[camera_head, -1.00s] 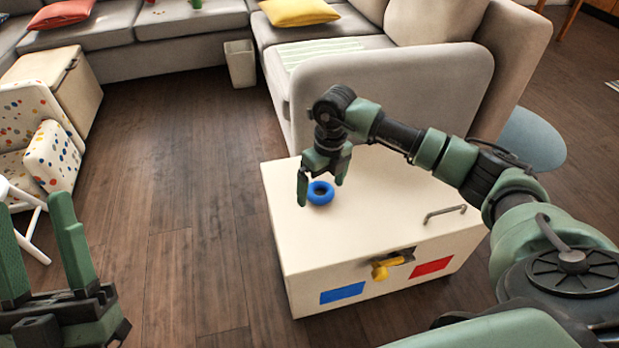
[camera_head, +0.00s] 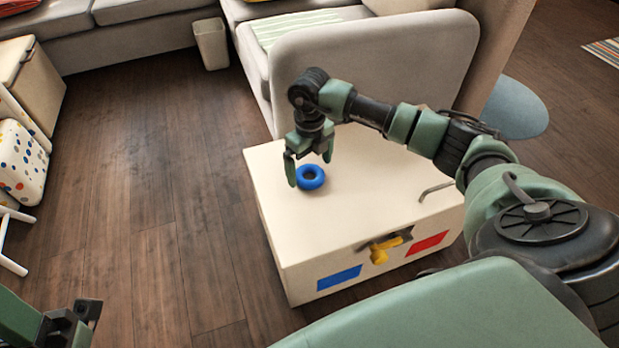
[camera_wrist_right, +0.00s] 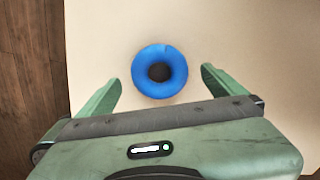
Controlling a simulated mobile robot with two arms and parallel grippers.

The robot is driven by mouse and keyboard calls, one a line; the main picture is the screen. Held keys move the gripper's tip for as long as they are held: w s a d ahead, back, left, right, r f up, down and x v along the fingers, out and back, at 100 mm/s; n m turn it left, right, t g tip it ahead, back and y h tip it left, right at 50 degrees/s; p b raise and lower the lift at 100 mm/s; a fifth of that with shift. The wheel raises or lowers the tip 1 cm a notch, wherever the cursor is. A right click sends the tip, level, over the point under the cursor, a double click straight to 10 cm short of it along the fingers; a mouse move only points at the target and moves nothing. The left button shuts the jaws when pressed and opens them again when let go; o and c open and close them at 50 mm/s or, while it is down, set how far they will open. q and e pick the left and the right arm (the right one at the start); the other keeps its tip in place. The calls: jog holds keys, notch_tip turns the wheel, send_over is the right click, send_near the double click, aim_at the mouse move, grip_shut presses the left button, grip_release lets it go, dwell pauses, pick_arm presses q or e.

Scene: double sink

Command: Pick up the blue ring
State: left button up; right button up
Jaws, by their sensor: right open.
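The blue ring (camera_head: 311,178) lies flat on the top of the cream box (camera_head: 350,205), near its back left part. My right gripper (camera_head: 308,170) is open above the ring, pointing down, with one finger to the ring's left and one behind it to the right. In the right wrist view the ring (camera_wrist_right: 160,72) sits between the two spread fingers and slightly beyond their tips (camera_wrist_right: 162,82); I see no finger touching it. My left gripper (camera_head: 75,322) is only partly in view at the bottom left corner, and its fingers cannot be made out.
The box has a grey handle (camera_head: 436,190), a yellow latch (camera_head: 379,254), and blue (camera_head: 339,278) and red (camera_head: 427,243) patches. A grey sofa (camera_head: 375,75) stands close behind it. A white bin (camera_head: 211,44) and dotted chair (camera_head: 22,165) are farther left. The wooden floor between is clear.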

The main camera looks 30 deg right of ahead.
notch_tip(320, 180, down, 2)
jog(key=shift+f, duration=0.2)
jog(key=c, duration=1.4)
jog(key=shift+r, duration=0.1)
jog(key=shift+c, duration=0.2)
